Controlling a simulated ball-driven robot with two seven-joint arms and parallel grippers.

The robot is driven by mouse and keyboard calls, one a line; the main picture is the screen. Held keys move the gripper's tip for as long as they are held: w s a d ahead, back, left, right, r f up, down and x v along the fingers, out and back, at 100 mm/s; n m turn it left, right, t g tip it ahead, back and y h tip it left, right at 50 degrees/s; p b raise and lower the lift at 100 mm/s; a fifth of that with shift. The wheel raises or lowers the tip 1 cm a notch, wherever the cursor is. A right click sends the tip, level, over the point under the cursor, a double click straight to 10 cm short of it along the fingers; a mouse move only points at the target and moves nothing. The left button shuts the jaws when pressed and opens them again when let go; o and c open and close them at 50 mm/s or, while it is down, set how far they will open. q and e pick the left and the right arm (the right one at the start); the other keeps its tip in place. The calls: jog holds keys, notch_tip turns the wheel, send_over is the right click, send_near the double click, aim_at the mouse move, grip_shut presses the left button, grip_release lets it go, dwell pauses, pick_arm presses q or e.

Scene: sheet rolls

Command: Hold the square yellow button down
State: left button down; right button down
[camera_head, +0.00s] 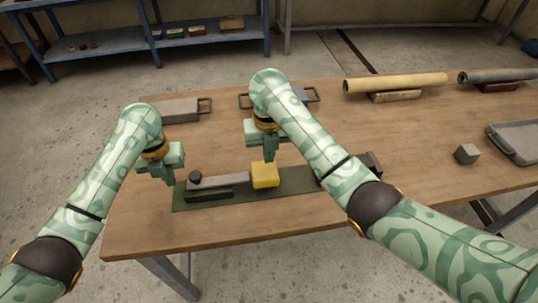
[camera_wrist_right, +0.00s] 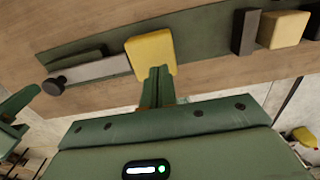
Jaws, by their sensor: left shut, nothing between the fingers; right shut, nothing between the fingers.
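The square yellow button (camera_head: 265,176) sits on a dark green mat (camera_head: 228,200) near the front of the table, at the end of a grey bar with a black knob (camera_head: 195,178). My right gripper (camera_head: 269,157) is shut and empty, pointing down with its tips at the button's far edge. In the right wrist view, its shut fingers (camera_wrist_right: 158,78) overlap the lower edge of the yellow button (camera_wrist_right: 150,48); whether they touch or press it I cannot tell. My left gripper (camera_head: 169,180) is shut and empty, beside the mat's left end.
A dark block (camera_wrist_right: 245,32) and a tan block (camera_wrist_right: 284,29) stand on the mat; my right arm mostly hides them in the head view.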

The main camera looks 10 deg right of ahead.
aim_at(269, 170)
jog(key=shift+f, duration=0.15)
jog(key=shift+s+f, duration=0.15)
jog(key=shift+f, duration=3.1)
pick_arm(q)
jog(key=shift+d, duration=0.1)
